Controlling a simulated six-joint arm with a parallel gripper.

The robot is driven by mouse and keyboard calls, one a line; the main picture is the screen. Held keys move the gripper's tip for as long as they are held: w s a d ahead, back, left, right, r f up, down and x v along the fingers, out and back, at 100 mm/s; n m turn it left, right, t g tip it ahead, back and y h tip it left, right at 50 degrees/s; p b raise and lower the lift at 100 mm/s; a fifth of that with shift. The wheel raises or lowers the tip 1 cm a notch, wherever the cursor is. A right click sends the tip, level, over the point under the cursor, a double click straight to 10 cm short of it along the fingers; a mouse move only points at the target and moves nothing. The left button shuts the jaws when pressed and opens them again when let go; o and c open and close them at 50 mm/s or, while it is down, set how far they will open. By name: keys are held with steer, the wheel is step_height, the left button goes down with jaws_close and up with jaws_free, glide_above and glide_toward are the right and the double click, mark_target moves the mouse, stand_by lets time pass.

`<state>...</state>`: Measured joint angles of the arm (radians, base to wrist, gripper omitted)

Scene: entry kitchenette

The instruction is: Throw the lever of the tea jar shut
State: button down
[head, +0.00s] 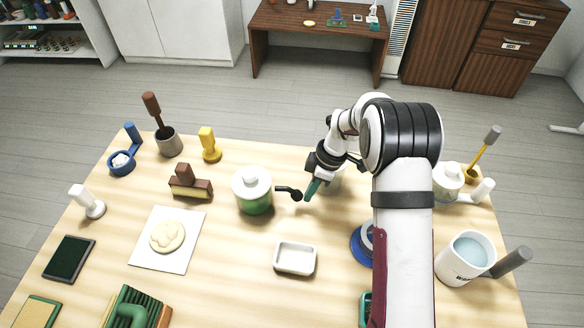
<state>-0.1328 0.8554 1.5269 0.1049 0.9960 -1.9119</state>
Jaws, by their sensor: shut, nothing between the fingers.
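A jar with a white lid and green contents (254,192), which I take to be the tea jar, stands upright near the middle of the table. A short black lever (289,191) sticks out from its right side, ending in a rounded knob. My gripper (309,194), with teal fingertips, is shut and empty just right of the knob, pointing down and to the left. I cannot tell whether the fingertips touch the knob. A pale object behind the gripper is mostly hidden.
A white dish (295,259) lies in front of the jar. A brown stamp-like block (190,183) and a yellow-handled tool (209,146) stand to the left. A mug of water (466,258) and another white-lidded jar (447,181) are at the right. Bare wood lies between jar and dish.

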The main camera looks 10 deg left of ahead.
stand_by(0.8)
steer(key=w+d+r, duration=0.2)
steer(key=d+r, duration=0.5)
steer(key=d, duration=0.3)
steer(key=n+y, duration=0.1)
glide_toward(299, 192)
steer(key=shift+g, duration=0.3)
steer(key=x, duration=0.7)
steer(key=shift+w, duration=0.3)
